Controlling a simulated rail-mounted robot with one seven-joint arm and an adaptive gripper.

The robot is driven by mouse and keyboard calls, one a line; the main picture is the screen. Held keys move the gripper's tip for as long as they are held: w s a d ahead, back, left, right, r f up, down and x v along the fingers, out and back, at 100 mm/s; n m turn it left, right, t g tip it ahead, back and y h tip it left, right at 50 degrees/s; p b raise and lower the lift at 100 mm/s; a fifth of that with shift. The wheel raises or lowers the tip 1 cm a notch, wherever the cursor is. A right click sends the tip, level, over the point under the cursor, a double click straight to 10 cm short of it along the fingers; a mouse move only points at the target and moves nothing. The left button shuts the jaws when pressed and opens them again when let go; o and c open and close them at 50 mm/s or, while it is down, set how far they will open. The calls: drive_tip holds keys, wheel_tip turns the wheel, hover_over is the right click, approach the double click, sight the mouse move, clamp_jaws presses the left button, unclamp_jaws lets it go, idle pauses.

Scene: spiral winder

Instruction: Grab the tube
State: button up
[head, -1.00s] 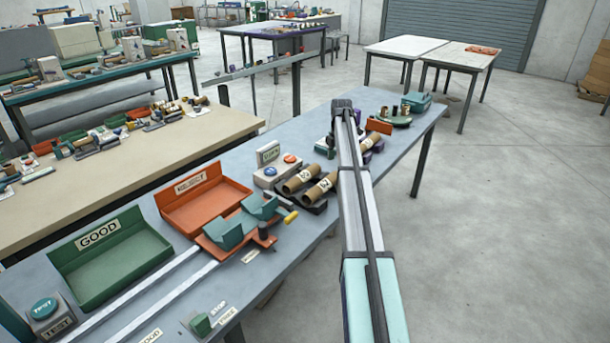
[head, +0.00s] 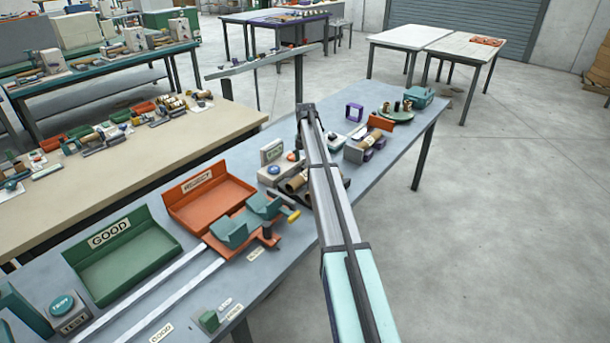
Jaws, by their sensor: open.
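Brown cardboard tubes (head: 294,183) lie on a dark holder near the middle of the grey-blue table (head: 290,262), in the head view. My arm crosses in front of them and hides part of them. I cannot tell whether the second tube is still in its place behind the arm. My gripper's fingers do not show; only the arm's links and its far dark joint above the table are visible.
Left of the tubes are an orange tray (head: 205,205), a green GOOD tray (head: 130,262) and a teal cradle (head: 232,232) at the rails. A purple frame (head: 354,112), an orange block (head: 381,123) and a teal box (head: 419,96) stand farther right. The floor at right is open.

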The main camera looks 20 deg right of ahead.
sight(306, 171)
drive_tip(key=shift+w+f+p, duration=0.1)
drive_tip(key=shift+f+p, duration=1.4)
drive_tip(key=shift+f, duration=2.1)
drive_tip(key=c, duration=1.3)
